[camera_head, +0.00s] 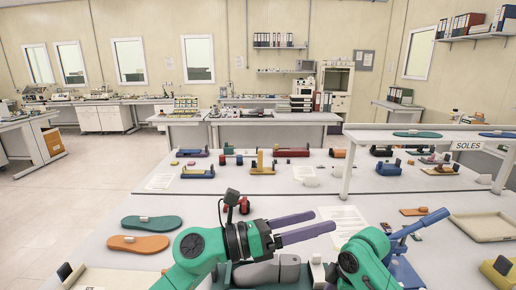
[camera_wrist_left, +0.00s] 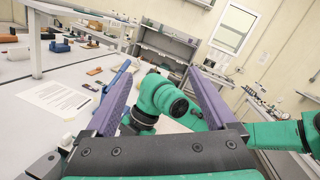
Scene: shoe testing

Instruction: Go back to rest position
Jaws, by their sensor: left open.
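My left gripper (camera_head: 324,220) reaches in from the left over the front of the table, its two purple fingers spread apart and pointing right. In the left wrist view the fingers (camera_wrist_left: 162,68) stand wide apart with nothing held between them. My green right arm (camera_head: 365,262) is folded low at the front, right of the left gripper; it also shows beyond the fingers in the left wrist view (camera_wrist_left: 165,98). My right gripper's fingers cannot be made out.
A green sole (camera_head: 152,224) and an orange sole (camera_head: 138,244) lie left of my left arm. A blue lever device (camera_head: 402,262) stands close to my right arm. A paper sheet (camera_head: 342,216) lies behind the fingers. A beige tray (camera_head: 487,227) and a SOLES shelf (camera_head: 425,133) are on the right.

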